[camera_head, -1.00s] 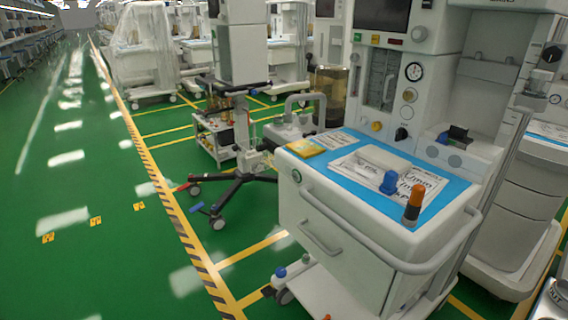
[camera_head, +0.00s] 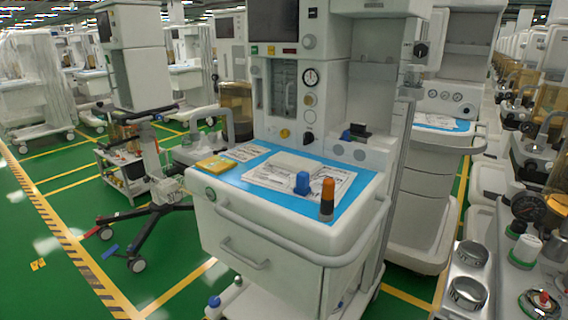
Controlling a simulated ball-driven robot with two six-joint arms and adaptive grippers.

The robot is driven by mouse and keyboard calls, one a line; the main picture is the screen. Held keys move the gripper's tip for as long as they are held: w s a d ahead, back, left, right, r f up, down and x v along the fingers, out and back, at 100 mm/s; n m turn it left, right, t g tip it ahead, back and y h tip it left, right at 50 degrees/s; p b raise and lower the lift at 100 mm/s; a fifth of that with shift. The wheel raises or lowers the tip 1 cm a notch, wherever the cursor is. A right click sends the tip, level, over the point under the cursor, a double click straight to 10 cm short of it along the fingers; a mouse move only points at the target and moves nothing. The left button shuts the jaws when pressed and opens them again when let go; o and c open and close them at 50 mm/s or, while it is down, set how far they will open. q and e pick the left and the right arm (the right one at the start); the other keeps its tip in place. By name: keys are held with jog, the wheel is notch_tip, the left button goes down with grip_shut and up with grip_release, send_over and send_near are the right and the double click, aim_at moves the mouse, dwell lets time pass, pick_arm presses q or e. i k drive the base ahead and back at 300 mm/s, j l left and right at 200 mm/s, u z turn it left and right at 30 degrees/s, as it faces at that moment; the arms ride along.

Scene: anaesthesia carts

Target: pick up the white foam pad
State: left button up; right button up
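A white block that looks like the white foam pad (camera_head: 287,166) lies on printed sheets (camera_head: 267,181) on the blue mat (camera_head: 238,181) of the nearest anaesthesia cart (camera_head: 250,217). Its edges are hard to tell from the white paper. A blue-capped item (camera_head: 302,183) stands close in front of it, and an orange-topped bottle (camera_head: 327,196) stands at the front right corner of the mat. Neither of my grippers is in view.
A yellow pack (camera_head: 214,165) lies at the mat's left edge. A grey rail (camera_head: 290,250) curves around the cart's front. A wheeled stand (camera_head: 150,185) is to the left, a metal-topped bench (camera_head: 480,290) to the right.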

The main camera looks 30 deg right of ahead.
aim_at(291, 162)
jog(key=i+z, duration=0.1)
jog(key=z, duration=0.25)
jog(key=j+z, duration=0.1)
jog(key=z, duration=0.25)
jog(key=i+j+z, duration=0.1)
jog(key=z, duration=0.3)
